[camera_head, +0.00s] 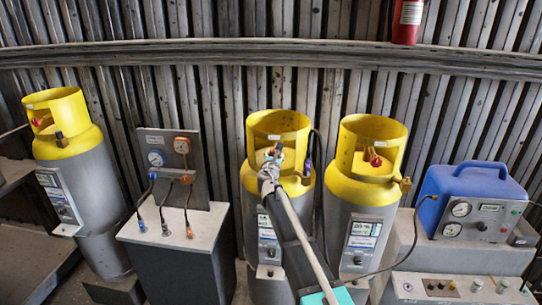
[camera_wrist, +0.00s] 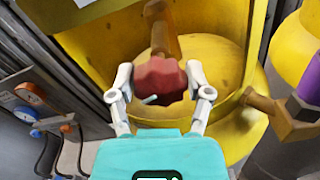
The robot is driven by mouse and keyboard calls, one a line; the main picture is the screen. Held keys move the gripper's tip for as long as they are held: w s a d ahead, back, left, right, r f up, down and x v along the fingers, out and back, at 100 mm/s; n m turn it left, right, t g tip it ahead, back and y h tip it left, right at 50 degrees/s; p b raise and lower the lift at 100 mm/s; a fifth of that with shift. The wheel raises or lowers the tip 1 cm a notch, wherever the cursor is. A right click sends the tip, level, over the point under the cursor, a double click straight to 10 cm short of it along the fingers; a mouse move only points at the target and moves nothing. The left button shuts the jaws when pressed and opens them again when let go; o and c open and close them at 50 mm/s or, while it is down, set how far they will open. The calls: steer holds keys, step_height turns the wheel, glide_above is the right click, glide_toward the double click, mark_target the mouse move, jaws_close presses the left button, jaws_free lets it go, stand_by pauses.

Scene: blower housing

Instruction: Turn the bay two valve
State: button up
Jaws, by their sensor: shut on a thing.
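A red valve knob (camera_wrist: 160,76) on a brass stem shows in the wrist view, inside the yellow collar of a gas cylinder. My gripper (camera_wrist: 164,90) has its two pale fingers on either side of the knob and is shut on it. In the head view, my gripper (camera_head: 270,172) reaches into the collar opening of the middle cylinder (camera_head: 255,182), and the knob there is mostly hidden behind it. A label on this cylinder's grey body is partly covered by my arm.
Yellow-topped cylinders stand at left (camera_head: 68,145) and right (camera_head: 365,190), each with a red knob. A gauge panel (camera_head: 172,165) stands left of the middle cylinder. A blue gauge unit (camera_head: 470,200) is at right. A brass side fitting (camera_wrist: 262,102) sticks out near my gripper.

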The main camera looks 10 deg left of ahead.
steer(key=shift+w+a, duration=0.1)
steer(key=shift+a, duration=0.15)
steer(key=shift+d, duration=0.2)
